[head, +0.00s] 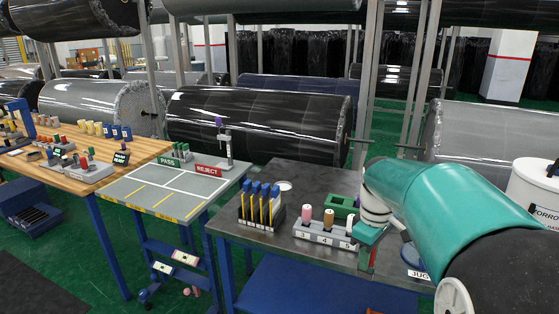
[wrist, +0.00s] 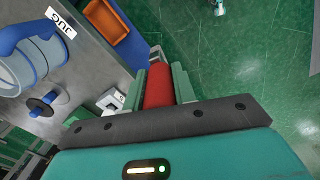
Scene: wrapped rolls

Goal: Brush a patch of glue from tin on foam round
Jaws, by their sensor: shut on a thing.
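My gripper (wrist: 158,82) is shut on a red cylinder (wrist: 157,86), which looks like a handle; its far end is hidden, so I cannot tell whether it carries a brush. In the head view my gripper (head: 368,246) is over the right part of the dark metal table, beside a grey numbered holder (head: 322,236) with pink, brown and white handles standing in it. A small round white thing (head: 284,186) lies at the back of this table; I cannot tell whether it is the tin or the foam round. No glue patch can be made out.
A rack of blue-topped yellow sticks (head: 261,208) and a green block (head: 342,206) stand on the table. A jug with a blue handle (wrist: 30,52) stands by a JUG label (wrist: 60,22). An orange bin (wrist: 106,34) lies beyond the table edge. A PASS/REJECT table is left.

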